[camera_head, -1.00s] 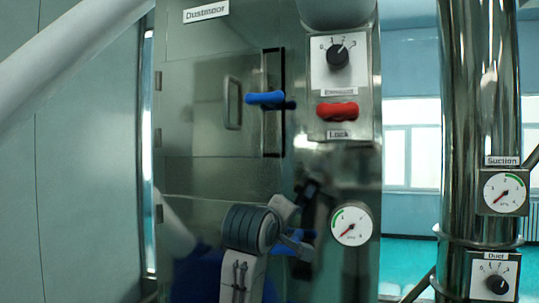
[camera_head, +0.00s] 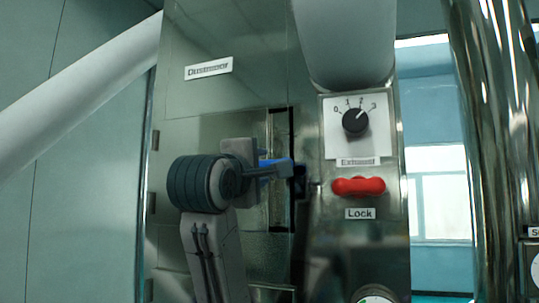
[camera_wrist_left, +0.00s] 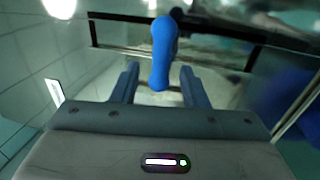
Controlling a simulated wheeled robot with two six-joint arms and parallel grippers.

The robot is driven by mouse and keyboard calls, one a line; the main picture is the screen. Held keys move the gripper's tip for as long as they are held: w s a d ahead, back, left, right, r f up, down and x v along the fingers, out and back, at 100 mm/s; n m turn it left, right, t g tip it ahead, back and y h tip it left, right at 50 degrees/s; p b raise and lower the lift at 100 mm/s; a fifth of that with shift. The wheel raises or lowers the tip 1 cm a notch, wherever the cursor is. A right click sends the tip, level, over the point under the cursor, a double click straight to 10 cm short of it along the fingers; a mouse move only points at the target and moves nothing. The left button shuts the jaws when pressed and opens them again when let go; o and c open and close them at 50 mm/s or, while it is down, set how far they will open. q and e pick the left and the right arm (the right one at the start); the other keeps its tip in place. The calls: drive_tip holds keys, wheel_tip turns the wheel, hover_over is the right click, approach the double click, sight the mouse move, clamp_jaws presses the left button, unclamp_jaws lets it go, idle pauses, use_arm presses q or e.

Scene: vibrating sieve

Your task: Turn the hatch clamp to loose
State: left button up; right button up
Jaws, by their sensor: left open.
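The hatch clamp is a bright blue handle (camera_head: 267,162) on the edge of the steel dust door in the head view, mostly hidden behind my left gripper (camera_head: 282,172). In the left wrist view the blue handle (camera_wrist_left: 163,50) stands upright in the picture, its near end between the two fingers of my left gripper (camera_wrist_left: 159,74). The fingers are open, with a gap on each side of the handle. My right gripper is not in view.
A red lock handle (camera_head: 358,187) and a black exhaust knob (camera_head: 355,121) sit on the panel just right of the clamp. A pale duct (camera_head: 345,45) is above, and a shiny steel column (camera_head: 485,130) stands at the right.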

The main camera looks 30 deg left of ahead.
sight(268, 166)
use_arm(q)
drive_tip(key=p+x, duration=0.2)
drive_tip(key=x, duration=0.4)
drive_tip(key=shift+p, duration=0.3)
drive_tip(key=shift+s, duration=0.1)
drive_tip(key=shift+f, duration=0.1)
drive_tip(key=shift+c, duration=1.1)
clamp_jaws()
